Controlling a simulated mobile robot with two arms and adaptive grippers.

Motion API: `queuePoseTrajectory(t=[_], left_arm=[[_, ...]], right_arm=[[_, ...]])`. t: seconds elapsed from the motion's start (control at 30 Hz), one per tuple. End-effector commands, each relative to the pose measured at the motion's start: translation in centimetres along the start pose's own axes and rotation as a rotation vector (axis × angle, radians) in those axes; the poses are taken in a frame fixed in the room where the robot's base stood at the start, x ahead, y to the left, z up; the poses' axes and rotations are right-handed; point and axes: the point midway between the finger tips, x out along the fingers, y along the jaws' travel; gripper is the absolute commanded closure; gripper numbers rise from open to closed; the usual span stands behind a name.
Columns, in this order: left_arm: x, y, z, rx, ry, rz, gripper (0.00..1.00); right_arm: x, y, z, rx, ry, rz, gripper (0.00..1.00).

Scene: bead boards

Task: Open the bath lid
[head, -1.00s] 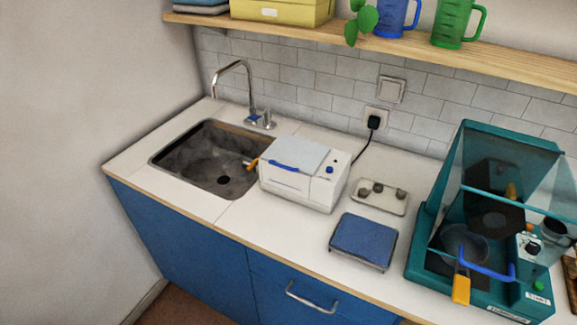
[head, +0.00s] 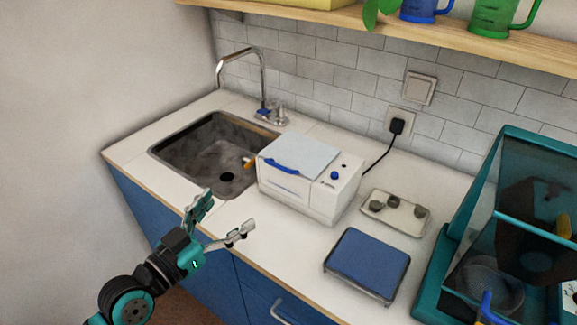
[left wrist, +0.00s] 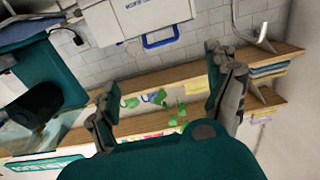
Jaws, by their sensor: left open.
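The bath is a white box (head: 282,187) on the counter, right of the sink. Its pale grey lid (head: 302,153) lies flat and closed on top, with a blue handle (head: 295,167) along its front edge. In the left wrist view, which is turned upside down, the white box (left wrist: 128,19) and blue handle (left wrist: 160,38) show at the top. My left gripper (head: 225,217) is open and empty, in front of and left of the bath, apart from it. Its spread fingers also show in the left wrist view (left wrist: 164,92). My right gripper is not in view.
A sink (head: 208,155) with a tall tap (head: 262,75) is left of the bath. A tray with small grey pieces (head: 400,222), a blue pad (head: 368,262) and a teal machine (head: 432,285) stand to the right. A shelf (head: 400,48) runs above. The counter directly before the bath is clear.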

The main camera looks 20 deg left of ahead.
Motion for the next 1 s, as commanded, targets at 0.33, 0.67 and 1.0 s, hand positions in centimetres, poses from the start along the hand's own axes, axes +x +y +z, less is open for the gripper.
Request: queuePoseTrajectory(t=[0.33,0.67,1.0], left_arm=[[5.7,0.0,-0.6,-0.004,0.005,-0.001,0.12],[12.8,0.0,-0.3,-0.004,0.002,-0.001,0.12],[16.9,0.0,0.0,-0.001,-0.001,-0.001,0.12]], right_arm=[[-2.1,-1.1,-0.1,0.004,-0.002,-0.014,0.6],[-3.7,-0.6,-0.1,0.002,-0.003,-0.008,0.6],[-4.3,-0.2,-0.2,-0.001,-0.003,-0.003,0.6]])
